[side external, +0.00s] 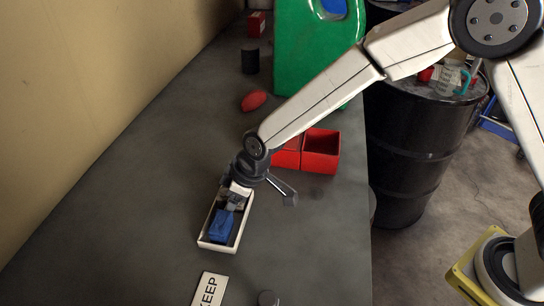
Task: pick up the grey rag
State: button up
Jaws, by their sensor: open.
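A white-rimmed tray (203,231) stands on the dark grey bench. A crumpled blue cloth (222,226) lies in its near part. A small grey crumpled patch (233,205), which looks like the grey rag, shows behind the blue cloth in the far part of the tray. My gripper (237,196) is pointed down over that far end, right at the grey patch, and is open. It hides most of the tray's far end. I cannot tell whether the fingers touch the rag.
Red open bins (321,152) stand behind my gripper. A red oval object (254,101), a dark cylinder (250,61) and a green jerrycan (300,50) are farther back. A "KEEP" sign (209,290) lies in front. Black drums (410,150) stand right of the bench. The left bench is clear.

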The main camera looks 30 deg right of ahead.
grip_shut()
jog(key=shift+r, duration=0.1)
jog(key=shift+r, duration=0.45)
jog(key=s+d+r, duration=0.3)
jog(key=s+r, duration=0.3)
jog(key=s+d+r, duration=0.3)
jog(key=s+r, duration=0.3)
jog(key=shift+s+d, duration=0.25)
dwell(0.7)
